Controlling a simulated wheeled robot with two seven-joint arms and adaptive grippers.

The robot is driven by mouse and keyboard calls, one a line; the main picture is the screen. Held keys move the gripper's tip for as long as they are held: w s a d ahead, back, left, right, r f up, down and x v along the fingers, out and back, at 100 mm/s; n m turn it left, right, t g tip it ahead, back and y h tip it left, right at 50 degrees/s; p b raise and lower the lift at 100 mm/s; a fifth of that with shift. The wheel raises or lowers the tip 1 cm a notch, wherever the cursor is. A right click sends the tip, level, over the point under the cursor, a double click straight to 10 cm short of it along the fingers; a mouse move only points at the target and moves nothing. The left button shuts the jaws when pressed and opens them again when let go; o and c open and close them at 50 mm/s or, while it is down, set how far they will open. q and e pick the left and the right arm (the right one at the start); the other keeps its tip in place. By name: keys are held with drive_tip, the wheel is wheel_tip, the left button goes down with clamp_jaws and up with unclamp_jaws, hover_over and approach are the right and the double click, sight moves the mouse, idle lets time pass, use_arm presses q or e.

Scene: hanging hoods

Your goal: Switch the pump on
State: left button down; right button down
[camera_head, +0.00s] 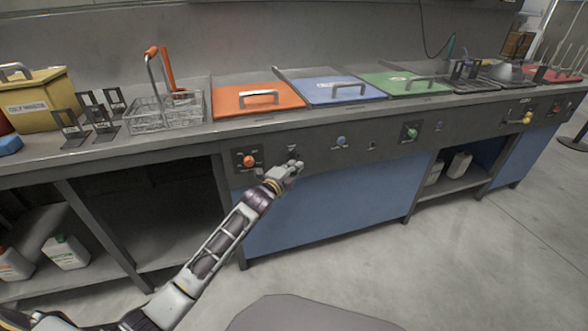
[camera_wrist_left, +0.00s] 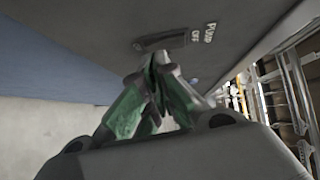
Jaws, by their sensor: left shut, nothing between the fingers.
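The pump switch (camera_wrist_left: 160,42) shows in the left wrist view as a small dark slot on the dark grey front panel. A white label (camera_wrist_left: 204,36) reading "PUMP OFF" is beside it. My left gripper (camera_wrist_left: 158,62) is shut and empty, its green-faced fingertips close to the switch. I cannot tell whether they touch it. In the head view my left gripper (camera_head: 293,168) is at the front panel (camera_head: 320,142), right of an orange knob (camera_head: 249,161), and partly covers the switch area. My right gripper is not in view.
Orange (camera_head: 240,101), blue (camera_head: 318,93) and green (camera_head: 400,84) lids with handles sit on the counter above. A blue knob (camera_head: 341,141) and a green knob (camera_head: 410,133) are farther right on the panel. A wire basket (camera_head: 150,118) stands at the left.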

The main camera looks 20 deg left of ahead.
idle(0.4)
use_arm(q)
drive_tip(key=shift+w+a+f, duration=0.1)
drive_tip(key=shift+w+a, duration=0.1)
drive_tip(key=shift+w, duration=0.05)
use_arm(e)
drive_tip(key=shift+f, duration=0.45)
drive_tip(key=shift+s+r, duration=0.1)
